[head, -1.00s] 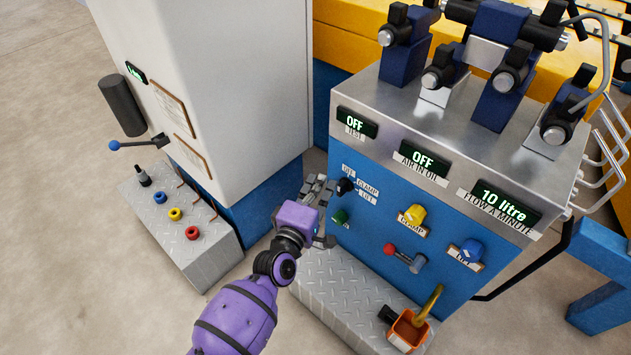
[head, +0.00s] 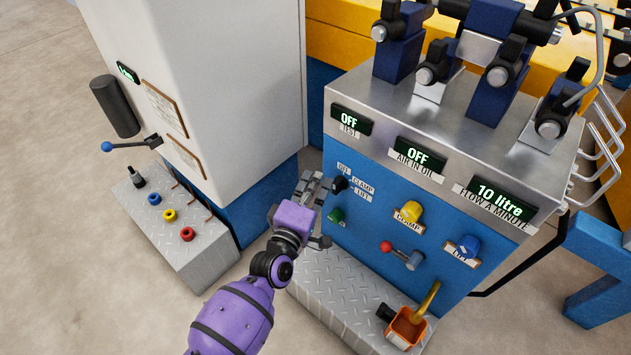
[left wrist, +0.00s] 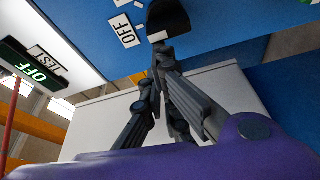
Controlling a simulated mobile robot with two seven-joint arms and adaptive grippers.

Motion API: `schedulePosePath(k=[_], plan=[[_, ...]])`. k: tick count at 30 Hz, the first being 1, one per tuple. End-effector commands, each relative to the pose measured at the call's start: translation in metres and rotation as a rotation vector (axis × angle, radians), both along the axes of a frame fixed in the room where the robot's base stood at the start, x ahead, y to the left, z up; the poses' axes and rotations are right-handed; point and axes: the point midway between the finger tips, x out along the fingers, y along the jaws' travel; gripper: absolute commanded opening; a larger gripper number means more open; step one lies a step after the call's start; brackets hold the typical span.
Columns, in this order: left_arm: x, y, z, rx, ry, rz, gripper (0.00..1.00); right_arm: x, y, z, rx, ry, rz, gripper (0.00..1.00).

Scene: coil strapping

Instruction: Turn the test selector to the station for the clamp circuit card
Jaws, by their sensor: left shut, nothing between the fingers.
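The test selector is a black knob (head: 340,184) on the blue panel, with OFF, CLAMP and LIFT labels (head: 362,186) beside it. The TEST display (head: 350,120) above reads OFF. My left gripper (head: 324,183) is shut and empty, its fingers just left of the knob. In the left wrist view the fingertips (left wrist: 160,50) lie close below the black knob (left wrist: 169,18); I cannot tell whether they touch it. Two framed cards (head: 165,108) (head: 185,158) hang on the white cabinet; their text is too small to read. My right gripper is out of view.
A green button (head: 336,216), a yellow CLAMP knob (head: 411,211), a blue LIFT knob (head: 469,246) and a red-ended lever (head: 402,255) share the panel. The white cabinet (head: 225,80) stands close left.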

Motion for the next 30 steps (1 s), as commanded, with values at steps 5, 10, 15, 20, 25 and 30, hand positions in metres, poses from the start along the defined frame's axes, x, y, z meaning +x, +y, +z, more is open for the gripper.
schedulePosePath(k=[5,10,15,20,25,30], plan=[[-0.001,-0.001,0.001,0.031,-0.022,-0.001,0.00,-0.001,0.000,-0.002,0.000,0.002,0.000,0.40],[-0.001,-0.003,0.003,0.069,-0.050,-0.002,0.00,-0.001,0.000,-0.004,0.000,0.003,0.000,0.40],[-0.003,-0.005,0.005,0.138,-0.098,-0.003,0.00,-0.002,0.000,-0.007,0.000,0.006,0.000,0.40],[-0.005,-0.007,0.008,0.230,-0.167,-0.003,0.00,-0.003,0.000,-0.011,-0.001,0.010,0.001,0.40],[-0.008,-0.011,0.011,0.339,-0.244,-0.003,0.00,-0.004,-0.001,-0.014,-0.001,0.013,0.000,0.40],[-0.010,-0.015,0.014,0.429,-0.310,-0.003,0.00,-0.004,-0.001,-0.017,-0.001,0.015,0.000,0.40]])
